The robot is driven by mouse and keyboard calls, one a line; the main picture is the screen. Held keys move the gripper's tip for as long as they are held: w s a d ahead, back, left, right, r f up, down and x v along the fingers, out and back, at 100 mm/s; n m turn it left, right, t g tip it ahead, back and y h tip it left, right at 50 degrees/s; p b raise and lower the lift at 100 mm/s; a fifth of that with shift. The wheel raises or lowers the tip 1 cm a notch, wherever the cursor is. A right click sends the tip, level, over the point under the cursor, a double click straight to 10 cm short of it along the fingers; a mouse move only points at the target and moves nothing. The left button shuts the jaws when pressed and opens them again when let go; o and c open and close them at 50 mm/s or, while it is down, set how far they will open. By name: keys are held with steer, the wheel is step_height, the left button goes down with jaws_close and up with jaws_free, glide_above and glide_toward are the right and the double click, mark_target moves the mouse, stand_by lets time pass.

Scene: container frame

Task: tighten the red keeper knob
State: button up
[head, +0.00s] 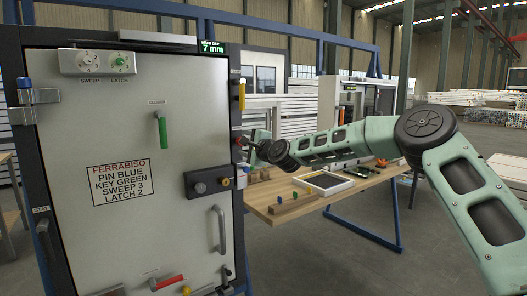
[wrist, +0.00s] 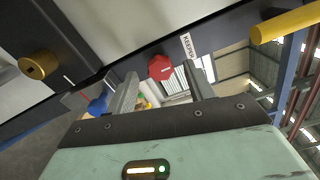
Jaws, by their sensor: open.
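The red keeper knob (wrist: 161,67) shows in the wrist view on the dark door frame, beside a white label reading KEEPER. It is a faceted red knob, seen face-on. My gripper (wrist: 159,72) is open, and in the wrist view its two grey fingers stand on either side of the knob's lower part. I cannot tell whether they touch it. In the head view my gripper (head: 253,142) reaches in from the right to the right edge of the door frame. The knob is small and hard to make out there.
A yellow handle (head: 242,95) sits above my gripper on the frame. The brass knob (wrist: 38,65) and a blue part (wrist: 98,105) lie left in the wrist view. A wooden table (head: 345,190) with a tray frame stands below my arm. The grey door (head: 185,120) is at left.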

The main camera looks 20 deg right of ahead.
steer(key=b+v, duration=0.2)
steer(key=v, duration=1.4)
steer(key=s+a+f+n+g+y+p, duration=0.1)
steer(key=s+a+f+n+g, duration=0.25)
steer(key=a, duration=0.25)
steer(key=s+a+f+n+g+y+p, duration=0.1)
steer(key=s+a+f+n+g+p, duration=0.2)
steer(key=a, duration=0.4)
steer(key=s+a+f+n+g+h+p, duration=0.1)
steer(key=s+a+f+n+g, duration=0.2)
steer(key=s, duration=0.5)
steer(key=s+a+f+n+g+h, duration=0.1)
steer(key=s+a+n+g, duration=0.15)
steer(key=s+n, duration=0.35)
steer(key=s+d+n+g+h+p, duration=0.1)
steer(key=s+d+n, duration=0.1)
steer(key=s, duration=0.7)
steer(key=s+d+r+n+g+h+p, duration=0.1)
steer(key=s+n, duration=0.3)
steer(key=s, duration=0.4)
steer(key=s+d+r+n+g+h+p, duration=0.1)
steer(key=s+d+n+g+h+p, duration=0.2)
steer(key=s, duration=0.6)
steer(key=shift+s+d, duration=0.2)
steer(key=shift+s, duration=0.1)
steer(key=shift+w+r, duration=0.1)
